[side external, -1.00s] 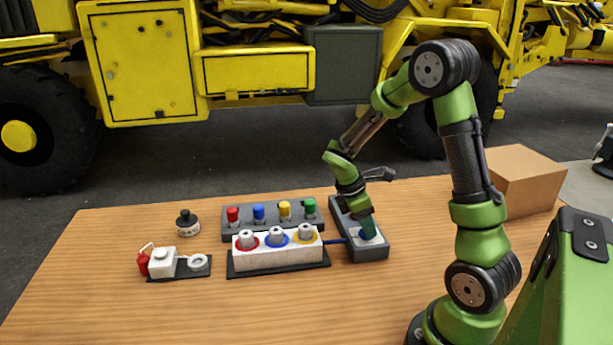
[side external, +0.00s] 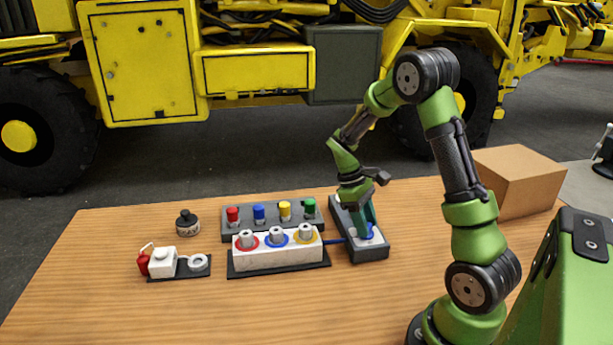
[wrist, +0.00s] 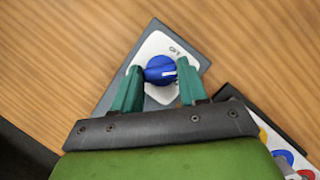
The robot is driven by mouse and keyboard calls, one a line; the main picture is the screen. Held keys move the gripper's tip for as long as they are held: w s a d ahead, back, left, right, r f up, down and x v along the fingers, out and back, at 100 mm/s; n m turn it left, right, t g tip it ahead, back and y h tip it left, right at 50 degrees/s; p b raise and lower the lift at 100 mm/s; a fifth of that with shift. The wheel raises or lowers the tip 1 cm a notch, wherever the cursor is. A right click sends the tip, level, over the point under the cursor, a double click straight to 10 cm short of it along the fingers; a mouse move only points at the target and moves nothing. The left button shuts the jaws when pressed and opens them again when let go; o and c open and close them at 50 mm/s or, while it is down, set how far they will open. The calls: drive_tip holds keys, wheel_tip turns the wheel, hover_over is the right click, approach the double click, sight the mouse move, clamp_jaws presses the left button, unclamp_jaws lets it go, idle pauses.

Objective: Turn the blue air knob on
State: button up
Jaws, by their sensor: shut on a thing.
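The blue air knob (wrist: 160,69) sits on a white plate on a grey block (wrist: 108,101) in the wrist view. Its white pointer line points right, and lettering that looks like "OFF" shows above and right of it. My gripper (wrist: 158,77) has its two green fingers on either side of the knob and is shut on it. In the side view my gripper (side external: 368,227) points down onto the block (side external: 372,254) at the right end of the row, and the fingers partly hide the knob (side external: 371,236).
Left of the block stand a white manifold (side external: 272,259) with ringed ports and a grey rack (side external: 272,222) with coloured caps. A blue hose joins manifold and block. A black-topped jar (side external: 187,224) stands farther left. A cardboard box (side external: 520,182) is at the right.

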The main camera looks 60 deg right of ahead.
drive_tip(key=m, duration=0.2)
drive_tip(key=m+y, duration=0.1)
drive_tip(key=m, duration=0.1)
drive_tip(key=shift+d+m+t+y, duration=0.15)
drive_tip(key=shift+m+t+y, duration=0.15)
drive_tip(key=shift+m, duration=0.1)
drive_tip(key=shift+m+t+y, duration=0.4)
drive_tip(key=shift+m+y, duration=0.4)
drive_tip(key=shift+m, duration=1.4)
drive_tip(key=o, duration=1.1)
drive_tip(key=shift+s, duration=0.1)
drive_tip(key=shift+c, duration=0.2)
drive_tip(key=v, duration=1.7)
drive_tip(key=shift+d+m, duration=0.15)
drive_tip(key=shift+m, duration=0.15)
